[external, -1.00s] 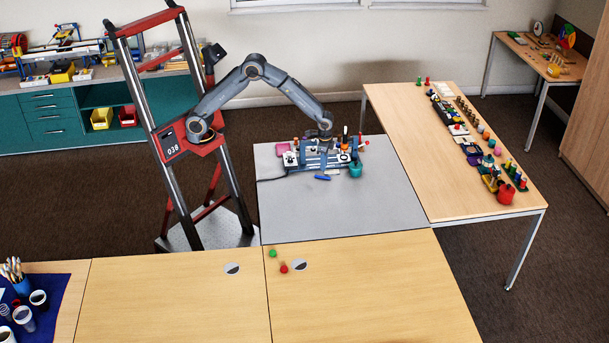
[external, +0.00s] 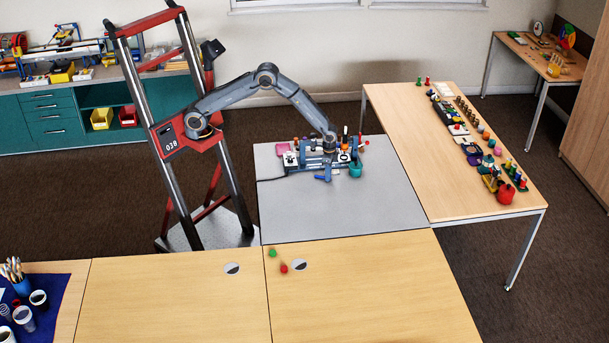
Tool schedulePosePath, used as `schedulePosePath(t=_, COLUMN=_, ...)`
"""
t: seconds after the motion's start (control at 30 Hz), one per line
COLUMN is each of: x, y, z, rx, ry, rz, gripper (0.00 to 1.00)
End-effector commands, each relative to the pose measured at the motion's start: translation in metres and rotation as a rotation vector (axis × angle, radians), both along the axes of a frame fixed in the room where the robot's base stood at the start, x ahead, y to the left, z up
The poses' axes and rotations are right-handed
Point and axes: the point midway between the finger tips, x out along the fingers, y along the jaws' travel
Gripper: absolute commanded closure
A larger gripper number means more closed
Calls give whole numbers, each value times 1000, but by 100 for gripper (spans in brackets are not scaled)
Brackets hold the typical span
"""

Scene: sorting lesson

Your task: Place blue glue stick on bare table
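A small blue stick (external: 319,178), which looks like the blue glue stick, lies on the grey table (external: 335,212), just in front of a blue-grey rack of tools (external: 303,158). My gripper (external: 328,174) points down at the right part of the stick and partly covers it. The fingers are too small and blend with the rack, so I cannot tell whether they touch the stick or are open or shut.
A teal pot (external: 355,169) stands close to the right of my gripper. A pink block (external: 283,149) lies at the table's back left. The front of the grey table is clear. A wooden table (external: 410,150) with several small items adjoins on the right.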

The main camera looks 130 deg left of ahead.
Motion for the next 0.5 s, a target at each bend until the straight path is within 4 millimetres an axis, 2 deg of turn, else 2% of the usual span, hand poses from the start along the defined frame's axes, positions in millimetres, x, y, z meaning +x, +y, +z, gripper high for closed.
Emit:
schedulePosePath(t=0.17, x=0, y=0, z=0, rx=0, ry=0, rz=0, gripper=81)
schedulePosePath(t=0.27, x=0, y=0, z=0, rx=0, ry=0, rz=0, gripper=98)
schedulePosePath(t=0.3, x=0, y=0, z=0, rx=0, ry=0, rz=0, gripper=100)
schedulePosePath(t=0.5, x=0, y=0, z=0, rx=0, ry=0, rz=0, gripper=100)
